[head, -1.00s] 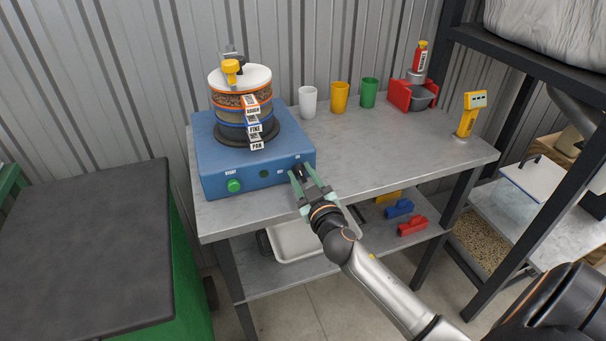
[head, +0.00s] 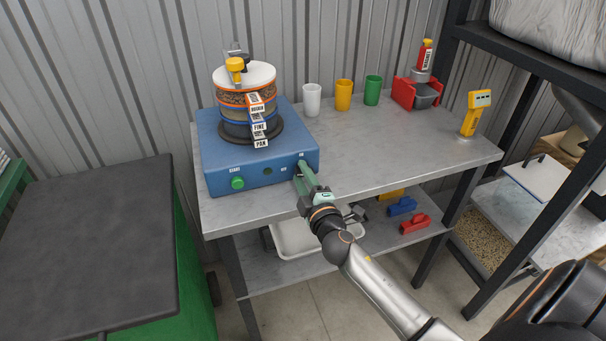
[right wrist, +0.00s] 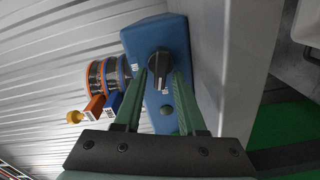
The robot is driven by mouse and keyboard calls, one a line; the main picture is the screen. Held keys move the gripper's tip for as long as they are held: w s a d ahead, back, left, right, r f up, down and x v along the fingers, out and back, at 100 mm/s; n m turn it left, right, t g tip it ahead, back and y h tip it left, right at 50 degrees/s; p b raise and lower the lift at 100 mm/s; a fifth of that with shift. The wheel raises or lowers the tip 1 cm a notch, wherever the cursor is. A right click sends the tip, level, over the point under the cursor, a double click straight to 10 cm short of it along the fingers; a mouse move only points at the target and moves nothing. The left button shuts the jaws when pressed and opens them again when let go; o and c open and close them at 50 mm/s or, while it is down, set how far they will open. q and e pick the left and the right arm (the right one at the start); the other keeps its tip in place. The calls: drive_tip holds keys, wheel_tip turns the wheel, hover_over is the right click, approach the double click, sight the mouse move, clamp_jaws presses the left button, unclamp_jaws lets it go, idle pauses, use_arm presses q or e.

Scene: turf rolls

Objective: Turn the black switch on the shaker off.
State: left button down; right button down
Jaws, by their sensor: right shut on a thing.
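The shaker (head: 255,172) is a blue box on the grey bench, with a stack of sieves (head: 245,97) on top. Its front has a green START button (head: 237,183), a small dark round lamp and the black switch. My right gripper (head: 302,170) reaches the right end of that front and hides the switch in the head view. My left gripper is not in view.
White (head: 312,100), yellow (head: 343,95) and green (head: 372,90) cups stand at the bench's back. A red holder (head: 403,93) and a yellow device (head: 474,112) stand farther right. Coloured blocks (head: 402,206) and a white tray (head: 290,240) lie on the lower shelf.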

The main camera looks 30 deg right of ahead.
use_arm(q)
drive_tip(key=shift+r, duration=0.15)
use_arm(e)
drive_tip(key=shift+f+n, duration=0.25)
drive_tip(key=shift+n, duration=1.65)
drive_tip(key=c, duration=0.8)
unclamp_jaws()
drive_tip(key=shift+c, duration=0.2)
use_arm(q)
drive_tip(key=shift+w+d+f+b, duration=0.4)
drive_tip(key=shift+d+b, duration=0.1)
drive_tip(key=shift+b, duration=0.3)
use_arm(e)
drive_tip(key=v, duration=1.2)
drive_tip(key=shift+s, duration=0.35)
